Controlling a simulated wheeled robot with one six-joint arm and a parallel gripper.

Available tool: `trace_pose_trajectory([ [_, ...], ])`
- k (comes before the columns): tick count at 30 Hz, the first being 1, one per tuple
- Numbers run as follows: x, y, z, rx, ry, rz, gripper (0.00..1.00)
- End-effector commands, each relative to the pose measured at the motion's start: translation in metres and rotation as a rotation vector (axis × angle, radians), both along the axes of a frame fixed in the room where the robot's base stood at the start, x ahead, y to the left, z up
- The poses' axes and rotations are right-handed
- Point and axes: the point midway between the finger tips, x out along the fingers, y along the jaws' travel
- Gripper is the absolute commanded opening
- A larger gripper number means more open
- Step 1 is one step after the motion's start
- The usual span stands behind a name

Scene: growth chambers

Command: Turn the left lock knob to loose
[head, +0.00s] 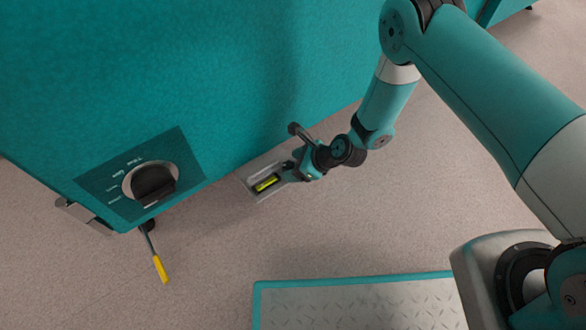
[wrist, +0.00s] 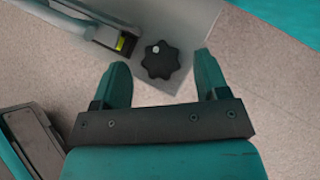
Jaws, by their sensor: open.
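A black lobed knob (wrist: 160,60) with a small white dot near its upper left edge sits on a pale grey plate in the wrist view. My gripper (wrist: 161,67) is open, with one teal fingertip on each side of the knob's lower part. I cannot tell whether the fingertips touch it or how far above it they are. In the head view my gripper (head: 296,168) is low beside the teal cabinet, at a grey bracket (head: 252,184) with a yellow-green strip. The lobed knob cannot be made out there, probably hidden by the gripper.
The teal cabinet (head: 200,70) fills the upper left. Its panel carries a large black dial (head: 153,183). A yellow-handled lever (head: 160,268) sticks out below the corner. A diamond-plate platform (head: 350,305) lies at the bottom. Bare floor (head: 220,240) lies between.

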Motion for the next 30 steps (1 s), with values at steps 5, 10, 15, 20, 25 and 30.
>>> trace_pose_trajectory([
  [5,0.0019,0.0043,-0.0040,0.001,0.000,-0.001,0.68],
  [10,0.0018,0.0039,-0.0035,0.001,0.000,-0.001,0.68],
  [15,0.0017,0.0037,-0.0035,0.000,0.001,-0.001,0.36],
  [20,0.0011,0.0067,-0.0034,0.001,0.001,0.001,0.18],
  [25,0.0012,0.0043,-0.0033,0.002,0.003,0.013,0.19],
  [30,0.0018,0.0035,-0.0030,0.002,0.004,0.068,0.19],
])
